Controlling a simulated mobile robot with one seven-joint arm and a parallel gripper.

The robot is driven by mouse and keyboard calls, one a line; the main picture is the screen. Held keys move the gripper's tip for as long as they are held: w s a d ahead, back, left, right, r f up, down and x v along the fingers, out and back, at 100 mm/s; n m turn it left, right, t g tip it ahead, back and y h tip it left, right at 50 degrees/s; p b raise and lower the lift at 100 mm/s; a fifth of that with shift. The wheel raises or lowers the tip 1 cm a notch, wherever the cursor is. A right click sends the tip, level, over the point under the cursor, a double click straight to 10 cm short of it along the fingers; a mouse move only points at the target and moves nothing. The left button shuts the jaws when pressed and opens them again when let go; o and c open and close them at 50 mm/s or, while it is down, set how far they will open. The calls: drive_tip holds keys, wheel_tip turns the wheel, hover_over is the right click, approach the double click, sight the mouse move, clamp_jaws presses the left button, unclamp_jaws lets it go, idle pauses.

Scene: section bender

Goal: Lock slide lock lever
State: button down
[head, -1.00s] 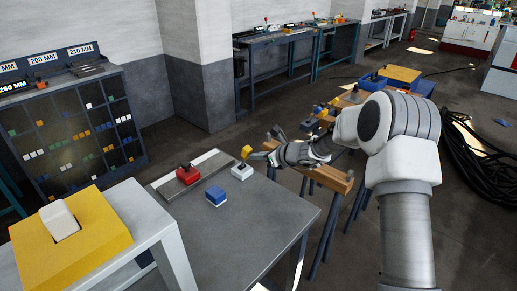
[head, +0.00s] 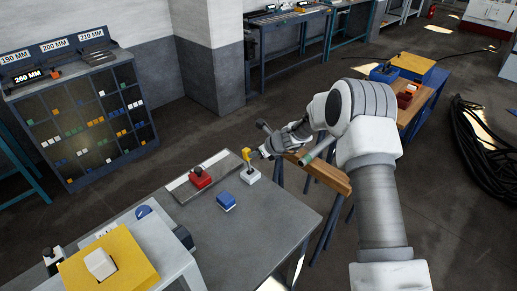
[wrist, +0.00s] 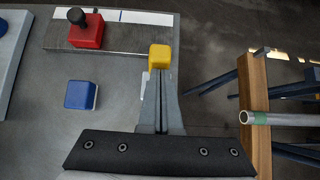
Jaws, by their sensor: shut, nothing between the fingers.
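The lever with a yellow knob (head: 247,154) stands on a white base block (head: 250,176) near the right end of the grey bench. I take it as the slide lock lever. My gripper (head: 259,153) is shut and empty, close to the right of the knob. In the wrist view the yellow knob (wrist: 160,55) shows right at the tips of my gripper (wrist: 160,78). I cannot tell whether they touch. A red block with a black knob (head: 200,178) sits on the pale rail, to the left.
A blue block (head: 226,201) lies on the grey bench (head: 262,222), front left of the lever. A wooden beam (head: 325,175) on blue legs stands to the right, with a pale pipe (wrist: 275,118) above it. A yellow box (head: 125,262) is at front left.

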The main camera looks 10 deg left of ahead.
sight(247, 149)
drive_tip(key=shift+w+a+r+p, duration=0.1)
drive_tip(key=shift+w+a+p, duration=0.3)
drive_tip(key=shift+w+a, duration=0.25)
drive_tip(key=shift+w+a+r+p, duration=0.1)
drive_tip(key=shift+w+a+p, duration=0.3)
drive_tip(key=shift+a, duration=0.5)
drive_tip(key=shift+w+a+r, duration=0.1)
drive_tip(key=shift+a+r, duration=0.1)
drive_tip(key=shift+d+r, duration=0.1)
drive_tip(key=shift+d, duration=0.05)
